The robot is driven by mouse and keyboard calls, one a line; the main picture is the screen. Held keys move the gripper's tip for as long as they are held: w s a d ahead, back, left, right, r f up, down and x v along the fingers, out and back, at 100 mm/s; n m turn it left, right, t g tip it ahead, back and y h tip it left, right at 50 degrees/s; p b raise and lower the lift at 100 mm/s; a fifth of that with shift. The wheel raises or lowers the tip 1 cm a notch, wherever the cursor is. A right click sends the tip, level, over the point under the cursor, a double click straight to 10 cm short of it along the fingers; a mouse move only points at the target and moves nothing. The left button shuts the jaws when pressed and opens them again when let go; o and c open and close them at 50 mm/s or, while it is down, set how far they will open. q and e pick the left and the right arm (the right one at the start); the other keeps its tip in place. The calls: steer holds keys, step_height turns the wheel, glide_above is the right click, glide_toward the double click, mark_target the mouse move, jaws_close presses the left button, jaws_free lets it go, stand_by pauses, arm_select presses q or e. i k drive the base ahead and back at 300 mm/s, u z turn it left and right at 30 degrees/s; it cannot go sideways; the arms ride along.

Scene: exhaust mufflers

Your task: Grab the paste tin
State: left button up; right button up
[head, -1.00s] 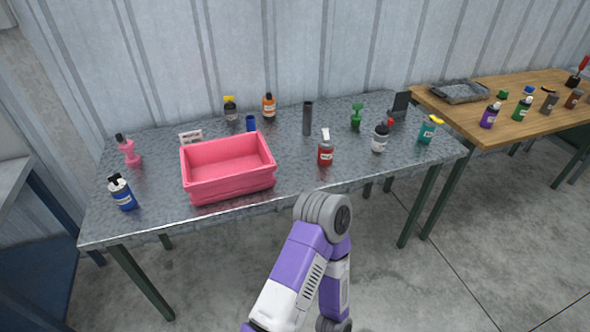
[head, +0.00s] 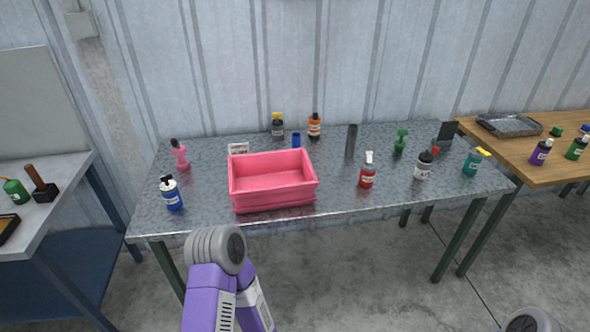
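No thing in the head view can be read clearly as the paste tin. A white jar with a black lid (head: 424,166) stands upright on the right part of the metal table (head: 340,195); its label is too small to read. A small blue cylinder (head: 296,140) stands behind the pink bin (head: 272,199). Neither of my grippers is in view. A purple and grey link of my arm shows at the bottom, in front of the table, and a grey part of me shows at the bottom right.
Around the bin stand a blue bottle (head: 172,193), a pink bottle (head: 180,154), a red spray bottle (head: 367,175) and a dark upright tube (head: 351,141). A wooden table (head: 550,165) stands right, a grey bench (head: 60,200) left. The table's front middle is clear.

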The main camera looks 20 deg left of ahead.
mark_target(368, 171)
steer(key=u, duration=0.85)
steer(key=i, duration=0.4)
